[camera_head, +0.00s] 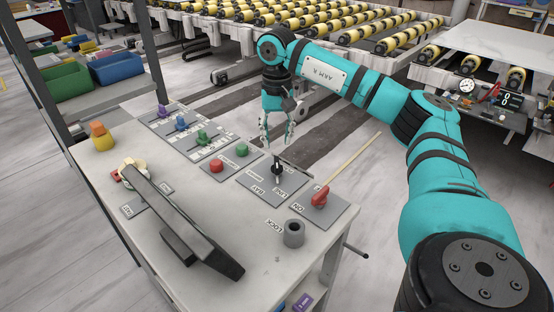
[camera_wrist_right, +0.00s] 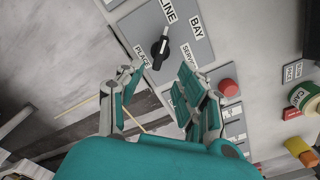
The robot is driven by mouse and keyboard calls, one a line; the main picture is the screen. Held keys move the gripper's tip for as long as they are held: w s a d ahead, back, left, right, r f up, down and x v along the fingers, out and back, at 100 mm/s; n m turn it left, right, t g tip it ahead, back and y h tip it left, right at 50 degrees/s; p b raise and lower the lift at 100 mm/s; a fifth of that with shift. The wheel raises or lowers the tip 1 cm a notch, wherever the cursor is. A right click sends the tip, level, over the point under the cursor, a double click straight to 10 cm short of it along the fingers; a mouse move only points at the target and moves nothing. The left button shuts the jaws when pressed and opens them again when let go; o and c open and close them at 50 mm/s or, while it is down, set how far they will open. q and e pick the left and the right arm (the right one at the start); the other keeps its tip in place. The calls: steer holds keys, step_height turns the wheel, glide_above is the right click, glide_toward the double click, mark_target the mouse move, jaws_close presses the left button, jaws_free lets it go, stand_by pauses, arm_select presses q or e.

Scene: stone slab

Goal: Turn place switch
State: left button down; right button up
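The place switch is a black rotary knob (camera_head: 277,168) on a grey panel (camera_head: 258,182) on the bench top. In the right wrist view the knob (camera_wrist_right: 160,48) sits near the "PLACE" label, with its narrow handle turned up toward the "LINE" label. Labels "BAY" and one that seems to start "SERV" are also around it. My right gripper (camera_head: 277,143) hangs above and just behind the knob, fingers down. The gripper (camera_wrist_right: 156,82) is open, its fingers apart and empty; the knob shows beyond the gap between the tips. I cannot tell any contact. My left gripper is not in view.
A red switch (camera_head: 320,196) with a long pale rod stands right of the knob. Red (camera_head: 216,166) and green (camera_head: 242,150) buttons are to its left. A grey lock cylinder (camera_head: 293,233) and a large dark lever (camera_head: 184,220) are nearer the front.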

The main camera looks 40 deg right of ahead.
mark_target(277, 162)
step_height(277, 162, down, 8)
steer(key=shift+r, duration=0.15)
steer(key=shift+c, duration=0.4)
jaws_close()
